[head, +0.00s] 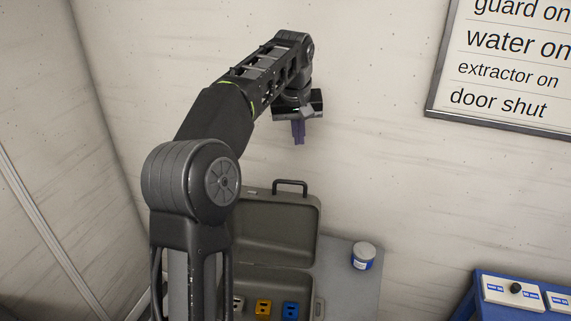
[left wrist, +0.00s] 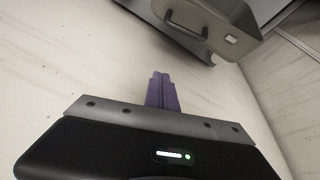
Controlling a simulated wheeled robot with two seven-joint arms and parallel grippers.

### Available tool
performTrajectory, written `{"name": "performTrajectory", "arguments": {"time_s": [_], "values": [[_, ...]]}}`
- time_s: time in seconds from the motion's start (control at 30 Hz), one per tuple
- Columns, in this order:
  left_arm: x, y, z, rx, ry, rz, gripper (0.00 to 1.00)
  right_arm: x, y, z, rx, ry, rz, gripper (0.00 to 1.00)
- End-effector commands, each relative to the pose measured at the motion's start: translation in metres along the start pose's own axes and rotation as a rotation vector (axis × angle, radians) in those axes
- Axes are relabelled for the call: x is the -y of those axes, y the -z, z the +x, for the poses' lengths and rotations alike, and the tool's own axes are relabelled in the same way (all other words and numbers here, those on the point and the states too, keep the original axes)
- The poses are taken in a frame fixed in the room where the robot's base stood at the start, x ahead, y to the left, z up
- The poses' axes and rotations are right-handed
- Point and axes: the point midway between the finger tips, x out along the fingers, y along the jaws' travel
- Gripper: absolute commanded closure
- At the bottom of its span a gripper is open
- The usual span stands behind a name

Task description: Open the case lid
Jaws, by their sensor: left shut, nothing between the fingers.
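The grey case stands on a grey table, with its lid (head: 275,222) raised and leaning back near the wall. A dark handle (head: 290,184) is on the lid's upper edge. The case's lower part (head: 317,308) shows beneath, partly hidden by my left arm. My left gripper (head: 298,142), with purple fingers, is shut and empty in the air above the lid, apart from it. In the left wrist view its fingers (left wrist: 161,92) are together, and the lid (left wrist: 218,22) shows at the top right. My right gripper is not in view.
Inside the case are a yellow block (head: 263,307), a blue block (head: 290,308) and a pale block (head: 238,304). A blue and white tub (head: 363,256) stands on the table (head: 352,292) to the right. A blue stand (head: 484,301) with white panels is at lower right. A sign (head: 510,60) hangs on the wall.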

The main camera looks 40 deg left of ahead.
Motion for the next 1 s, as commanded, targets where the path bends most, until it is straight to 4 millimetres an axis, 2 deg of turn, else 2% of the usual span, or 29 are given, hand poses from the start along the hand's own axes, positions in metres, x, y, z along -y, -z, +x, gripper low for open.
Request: {"name": "performTrajectory", "arguments": {"time_s": [0.2, 0.67, 0.83, 1.0], "values": [[0.014, -0.011, -0.005, 0.054, 0.048, 0.117, 1.0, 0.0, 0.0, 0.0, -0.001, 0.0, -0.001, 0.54], [0.014, -0.013, -0.003, 0.061, 0.048, 0.149, 1.0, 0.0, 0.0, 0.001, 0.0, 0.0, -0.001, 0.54], [0.015, -0.014, 0.008, 0.062, 0.048, 0.147, 1.0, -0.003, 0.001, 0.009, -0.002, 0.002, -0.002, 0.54], [0.016, -0.016, 0.029, 0.063, 0.048, 0.147, 1.0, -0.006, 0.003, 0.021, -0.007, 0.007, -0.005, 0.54]]}}
